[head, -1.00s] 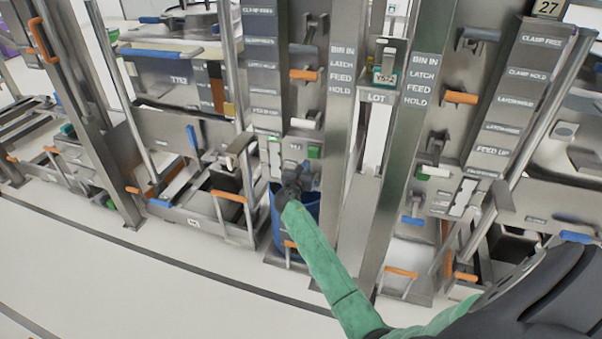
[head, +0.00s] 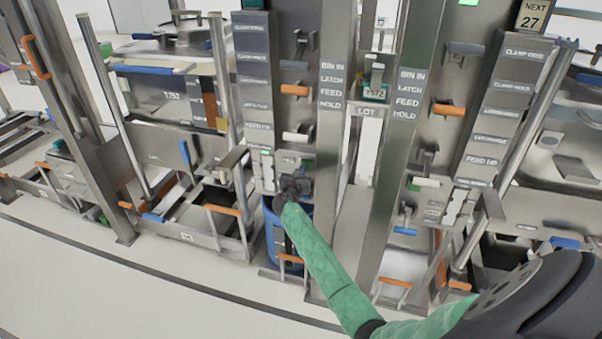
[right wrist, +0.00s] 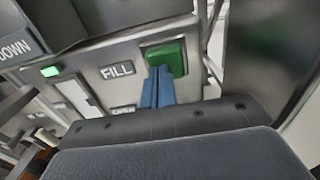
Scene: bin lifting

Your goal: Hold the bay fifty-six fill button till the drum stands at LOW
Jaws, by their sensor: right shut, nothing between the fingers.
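The green fill button (right wrist: 166,58) sits on a grey panel beside the FILL label (right wrist: 117,70) in the right wrist view. My right gripper (right wrist: 160,75) is shut and empty. Its blue fingertips are at the button's lower edge and appear to touch it; how far the button is pressed cannot be told. In the head view my right gripper (head: 300,182) is at the panel, above a blue drum (head: 274,235), and hides part of both. The drum's level marking cannot be read. No bay number fifty-six is readable. My left gripper is out of view.
A green lamp (right wrist: 50,71) is lit left of the FILL label. Steel posts (head: 333,130) marked BIN IN, LATCH, FEED, HOLD stand right of the gripper. A similar bay under the NEXT 27 sign (head: 533,15) is at right. The white floor (head: 100,290) in front is clear.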

